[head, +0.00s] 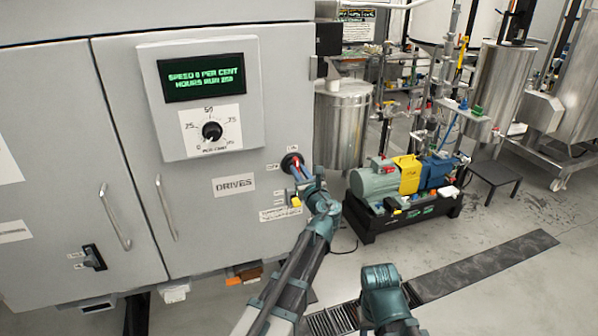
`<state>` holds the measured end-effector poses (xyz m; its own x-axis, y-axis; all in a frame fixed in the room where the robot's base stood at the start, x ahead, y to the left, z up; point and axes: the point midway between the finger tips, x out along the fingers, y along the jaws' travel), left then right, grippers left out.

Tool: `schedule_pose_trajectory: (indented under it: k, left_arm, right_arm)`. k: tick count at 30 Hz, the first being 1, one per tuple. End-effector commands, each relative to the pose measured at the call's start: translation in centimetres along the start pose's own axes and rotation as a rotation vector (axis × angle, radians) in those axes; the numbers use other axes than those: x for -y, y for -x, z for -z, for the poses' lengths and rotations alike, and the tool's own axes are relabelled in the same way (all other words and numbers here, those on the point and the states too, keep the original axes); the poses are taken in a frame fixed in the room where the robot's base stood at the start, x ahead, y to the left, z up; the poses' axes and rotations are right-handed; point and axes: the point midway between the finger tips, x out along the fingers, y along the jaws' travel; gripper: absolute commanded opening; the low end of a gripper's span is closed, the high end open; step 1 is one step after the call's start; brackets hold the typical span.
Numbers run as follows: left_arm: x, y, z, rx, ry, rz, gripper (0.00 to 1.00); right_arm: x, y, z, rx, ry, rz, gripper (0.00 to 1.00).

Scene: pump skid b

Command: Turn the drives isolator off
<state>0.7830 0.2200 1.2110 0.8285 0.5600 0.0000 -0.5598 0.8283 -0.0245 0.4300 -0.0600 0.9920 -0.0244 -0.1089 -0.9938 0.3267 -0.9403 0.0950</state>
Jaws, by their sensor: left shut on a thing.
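The drives isolator (290,161) is a small rotary switch with a dark round plate and a red part, on the right side of the grey cabinet door. A "DRIVES" label (233,185) is to its left. My left gripper (298,174) reaches up to the isolator from below right and is shut on its handle. The fingers hide most of the handle, so I cannot tell which way it points. Part of my right arm shows at the bottom, but its gripper is not in view.
Above the isolator, a panel carries a green-lettered display (203,78) reading "SPEED 0 PER CENT" and a black dial knob (212,131). Door handles (166,208) stick out at left. A pump set (405,180) and steel tanks stand on the floor at right.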

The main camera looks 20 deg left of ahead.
Motion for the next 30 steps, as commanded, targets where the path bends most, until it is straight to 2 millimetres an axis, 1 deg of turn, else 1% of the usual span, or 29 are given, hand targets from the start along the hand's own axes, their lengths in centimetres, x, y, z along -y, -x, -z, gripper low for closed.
schedule_pose_trajectory:
  k: [8, 30]
  left_arm:
    - [-0.22, 0.02, 0.04, 0.000, 0.162, 0.000, 0.00]
    - [-0.90, 0.02, 0.47, -0.001, 0.861, 0.000, 0.00]
  right_arm:
    - [0.01, -0.05, 0.00, 0.000, 0.000, 0.000, 0.50]
    - [0.04, -0.47, 0.03, 0.000, 0.000, 0.000, 0.50]
